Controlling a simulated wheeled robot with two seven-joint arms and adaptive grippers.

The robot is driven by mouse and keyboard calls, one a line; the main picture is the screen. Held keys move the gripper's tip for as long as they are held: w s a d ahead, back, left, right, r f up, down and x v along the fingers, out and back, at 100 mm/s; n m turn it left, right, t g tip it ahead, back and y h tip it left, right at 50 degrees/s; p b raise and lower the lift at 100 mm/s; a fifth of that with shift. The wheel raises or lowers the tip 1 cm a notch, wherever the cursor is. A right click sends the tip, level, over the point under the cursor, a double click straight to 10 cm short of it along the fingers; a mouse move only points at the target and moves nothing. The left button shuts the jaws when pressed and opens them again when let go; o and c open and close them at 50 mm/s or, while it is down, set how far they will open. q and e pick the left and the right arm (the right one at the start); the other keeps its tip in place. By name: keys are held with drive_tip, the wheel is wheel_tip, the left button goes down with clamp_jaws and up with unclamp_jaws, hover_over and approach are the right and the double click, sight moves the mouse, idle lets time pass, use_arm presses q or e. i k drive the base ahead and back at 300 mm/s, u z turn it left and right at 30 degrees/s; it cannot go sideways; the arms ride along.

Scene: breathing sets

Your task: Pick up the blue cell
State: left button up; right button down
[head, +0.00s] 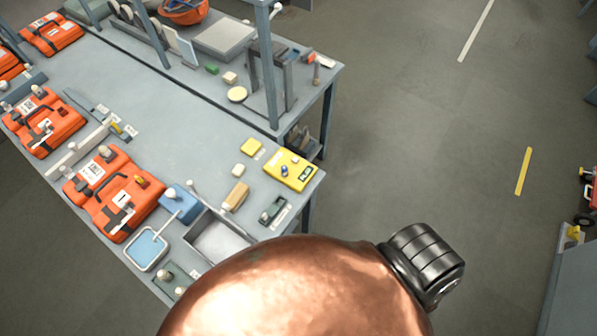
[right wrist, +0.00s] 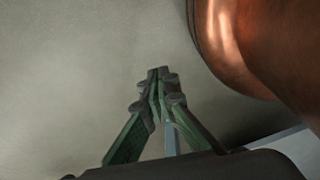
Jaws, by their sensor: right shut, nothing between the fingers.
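A blue block (head: 180,203) with a pale knob stands on the grey bench, between an orange case and a grey open tray; I cannot tell for sure that it is the blue cell. A shallow blue square dish (head: 147,248) lies just in front of it. My right gripper (right wrist: 158,75) shows in the right wrist view, its green and dark fingers together and empty, over plain grey floor. No blue thing is near it there. Neither gripper shows in the head view.
Orange cases (head: 112,192) line the bench's left side. A grey tray (head: 217,238), a tan block (head: 236,196) and a yellow device (head: 289,170) stand toward its near right. A large copper-coloured shape blocks the lower middle; I cannot tell what it is.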

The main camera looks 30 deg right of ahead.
sight(285, 169)
drive_tip(key=u, duration=1.65)
drive_tip(key=k, duration=0.8)
drive_tip(key=z, duration=1.05)
